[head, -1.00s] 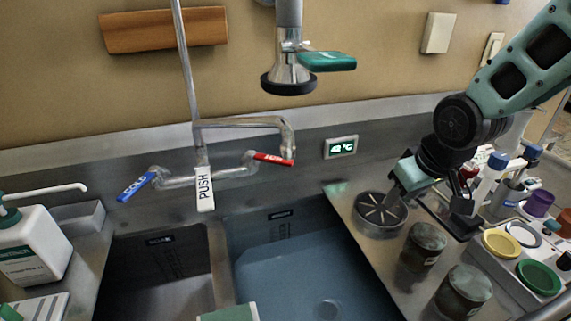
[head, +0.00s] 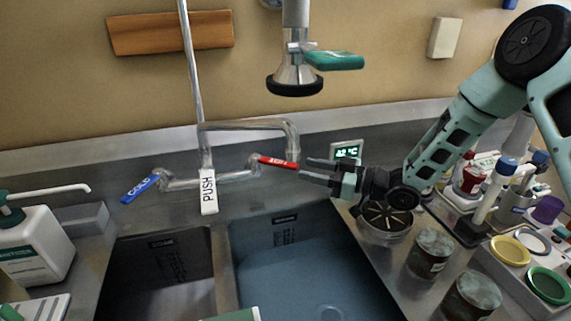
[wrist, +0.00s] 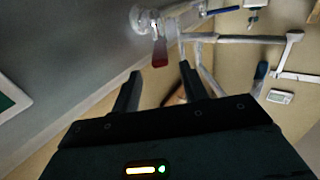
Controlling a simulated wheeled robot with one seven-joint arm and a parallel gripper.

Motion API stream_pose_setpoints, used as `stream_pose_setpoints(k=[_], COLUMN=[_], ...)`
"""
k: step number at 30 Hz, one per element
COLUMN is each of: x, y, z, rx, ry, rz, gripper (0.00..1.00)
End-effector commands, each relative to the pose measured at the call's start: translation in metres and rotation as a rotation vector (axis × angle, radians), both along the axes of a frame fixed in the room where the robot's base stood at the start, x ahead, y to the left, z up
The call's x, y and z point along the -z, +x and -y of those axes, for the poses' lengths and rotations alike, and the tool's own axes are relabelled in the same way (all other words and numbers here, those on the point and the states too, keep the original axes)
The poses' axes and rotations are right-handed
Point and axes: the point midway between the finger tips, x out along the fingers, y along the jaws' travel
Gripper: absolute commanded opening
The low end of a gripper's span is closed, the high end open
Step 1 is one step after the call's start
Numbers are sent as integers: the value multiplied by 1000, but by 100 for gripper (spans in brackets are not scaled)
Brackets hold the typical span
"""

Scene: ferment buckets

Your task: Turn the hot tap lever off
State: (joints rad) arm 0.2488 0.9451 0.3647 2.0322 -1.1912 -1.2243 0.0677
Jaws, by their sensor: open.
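The red hot tap lever (head: 278,163) is on the right end of the tap, pointing right and slightly down. The blue cold lever (head: 139,188) is on the left end. My gripper (head: 305,170) is open and empty, its fingers pointing left with the tips close to the free end of the red lever. In the wrist view the red lever (wrist: 160,54) lies ahead of and between the open fingers (wrist: 160,85). I cannot tell whether a finger touches the lever.
A spout (head: 294,140) arches above the hot lever, and a spray head (head: 294,78) with a teal handle hangs over it. A temperature display (head: 346,150) is on the wall behind my gripper. Jars (head: 430,250) stand on the right counter. The right basin (head: 295,275) holds bluish water.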

Motion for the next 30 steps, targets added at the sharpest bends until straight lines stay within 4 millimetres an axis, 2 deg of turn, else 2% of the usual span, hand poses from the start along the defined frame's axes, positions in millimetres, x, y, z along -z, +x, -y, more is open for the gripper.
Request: stream_pose_setpoints(k=[15, 26, 28, 30], x=[-2, -1, -1, -1], y=[28, 31, 31, 31], z=[-61, -67, -67, -67], rx=[-3, -1, -1, -1], ry=[1, 0, 0, 0], rz=[2, 1, 1, 1], gripper=[44, 44, 30, 10])
